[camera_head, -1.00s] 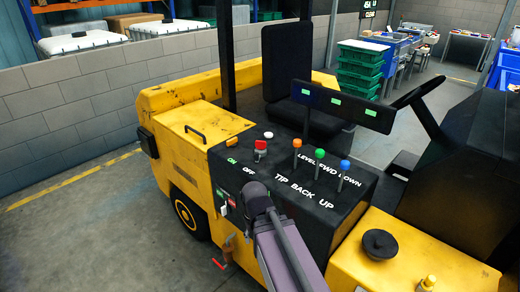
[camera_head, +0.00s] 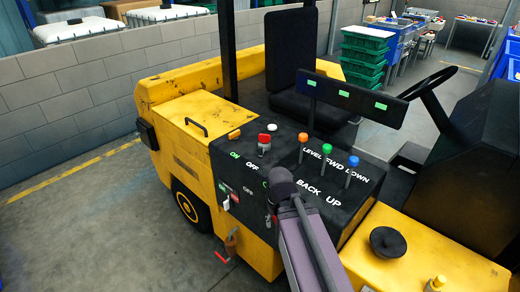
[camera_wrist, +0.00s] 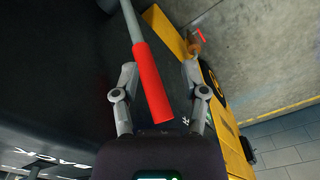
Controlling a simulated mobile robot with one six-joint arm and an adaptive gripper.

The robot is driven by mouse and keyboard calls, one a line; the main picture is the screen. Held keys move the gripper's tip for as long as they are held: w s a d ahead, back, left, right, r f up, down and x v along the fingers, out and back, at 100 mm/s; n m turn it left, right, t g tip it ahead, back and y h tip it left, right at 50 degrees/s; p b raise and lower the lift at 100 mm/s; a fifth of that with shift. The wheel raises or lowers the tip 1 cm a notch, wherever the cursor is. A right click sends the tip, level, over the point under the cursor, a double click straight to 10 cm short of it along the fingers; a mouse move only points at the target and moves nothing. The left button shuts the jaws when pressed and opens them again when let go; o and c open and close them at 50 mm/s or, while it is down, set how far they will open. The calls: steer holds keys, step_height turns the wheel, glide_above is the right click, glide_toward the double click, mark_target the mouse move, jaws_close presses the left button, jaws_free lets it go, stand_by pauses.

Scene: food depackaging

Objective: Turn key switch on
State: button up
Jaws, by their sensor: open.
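The yellow forklift's black control panel (camera_head: 300,150) carries ON and OFF labels and a red knob (camera_head: 264,140) on top. My gripper's end is mostly hidden behind my forearm in the head view, over the panel's front edge. In the wrist view my gripper (camera_wrist: 160,68) is open. A grey rod with a red grip (camera_wrist: 152,85) shows between its fingers, nearer the left one; contact cannot be told.
Levers with orange (camera_head: 303,138), green (camera_head: 327,142) and blue (camera_head: 351,164) knobs stand on the panel. A seat (camera_head: 292,50) and steering wheel (camera_head: 428,82) lie behind. Floor at the left is clear.

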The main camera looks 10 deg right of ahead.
mark_target(261, 148)
steer(key=w+r+t+p, duration=0.4)
steer(key=w+r+p, duration=1.5)
steer(key=w+r, duration=0.2)
steer(key=shift+w+d+n+t, duration=0.3)
steer(key=shift+w, duration=0.85)
steer(key=shift+f, duration=0.15)
steer(key=b+x, duration=1.2)
steer(key=x, duration=0.1)
steer(key=shift+f, duration=0.2)
steer(key=shift+a, duration=0.1)
jaws_close()
